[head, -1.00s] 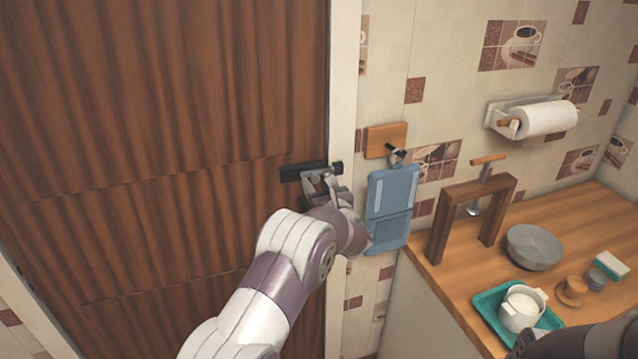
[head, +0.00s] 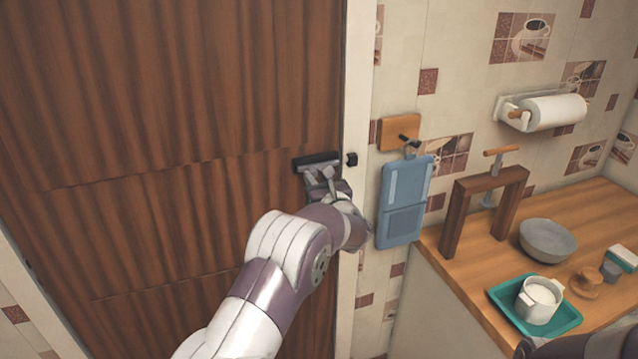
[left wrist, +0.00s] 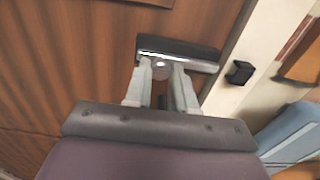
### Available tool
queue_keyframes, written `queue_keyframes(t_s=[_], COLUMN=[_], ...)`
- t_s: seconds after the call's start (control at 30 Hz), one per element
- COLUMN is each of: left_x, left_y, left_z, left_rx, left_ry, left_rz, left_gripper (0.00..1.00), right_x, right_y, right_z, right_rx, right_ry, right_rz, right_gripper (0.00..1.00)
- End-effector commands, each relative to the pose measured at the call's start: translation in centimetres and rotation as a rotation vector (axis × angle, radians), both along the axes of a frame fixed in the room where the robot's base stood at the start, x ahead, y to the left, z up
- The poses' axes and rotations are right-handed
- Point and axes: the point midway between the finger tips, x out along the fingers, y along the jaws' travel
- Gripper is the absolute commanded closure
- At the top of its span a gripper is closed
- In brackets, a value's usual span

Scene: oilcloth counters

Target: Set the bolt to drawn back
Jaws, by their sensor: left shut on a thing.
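The black bolt (head: 317,161) is mounted on the brown wooden door, near its right edge. Its keeper (head: 351,159) is a small black block on the pale door frame. A clear gap shows between the bolt's right end and the keeper, also in the left wrist view, where the bolt (left wrist: 190,55) and keeper (left wrist: 239,72) stand apart. My left gripper (head: 321,173) is at the bolt, its fingers shut on the bolt's small knob (left wrist: 160,65). The fingers partly hide the knob. My right gripper is out of view.
A blue dustpan-like board (head: 404,203) hangs from a hook right of the door frame. Further right, a wooden counter holds a wooden stand (head: 487,187), a grey bowl (head: 548,241) and a teal tray (head: 499,300) with a white pot. A paper roll (head: 556,112) is on the wall.

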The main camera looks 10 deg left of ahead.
Motion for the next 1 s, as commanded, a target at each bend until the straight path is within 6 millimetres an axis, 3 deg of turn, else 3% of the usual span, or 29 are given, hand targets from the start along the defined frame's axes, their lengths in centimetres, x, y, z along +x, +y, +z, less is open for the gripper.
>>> queue_keyframes(t_s=[0.03, 0.07, 0.13, 0.53, 0.8, 1.0], left_x=[0.0, 0.0, 0.0, -0.7, -6.4, -9.8], left_y=[0.0, -0.1, -0.1, -0.8, -4.3, -6.4], left_z=[-0.1, -0.1, 0.0, -0.2, -0.6, -0.2], left_rx=[0.001, 0.001, 0.001, 0.001, -0.001, -0.002], left_ry=[0.002, 0.002, 0.002, 0.001, -0.001, -0.001], left_rz=[-0.001, -0.001, -0.003, -0.008, -0.009, -0.005], left_gripper=[1.0, 0.72, 0.5, 0.5, 0.5, 0.5], right_x=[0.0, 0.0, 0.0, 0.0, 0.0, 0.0], right_y=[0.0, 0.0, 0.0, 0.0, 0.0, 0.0], right_z=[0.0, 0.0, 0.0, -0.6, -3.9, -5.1], right_rx=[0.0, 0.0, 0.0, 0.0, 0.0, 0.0], right_ry=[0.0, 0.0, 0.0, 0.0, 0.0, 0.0], right_rz=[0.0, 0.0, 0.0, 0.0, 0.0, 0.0], right_gripper=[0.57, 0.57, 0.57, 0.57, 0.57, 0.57])
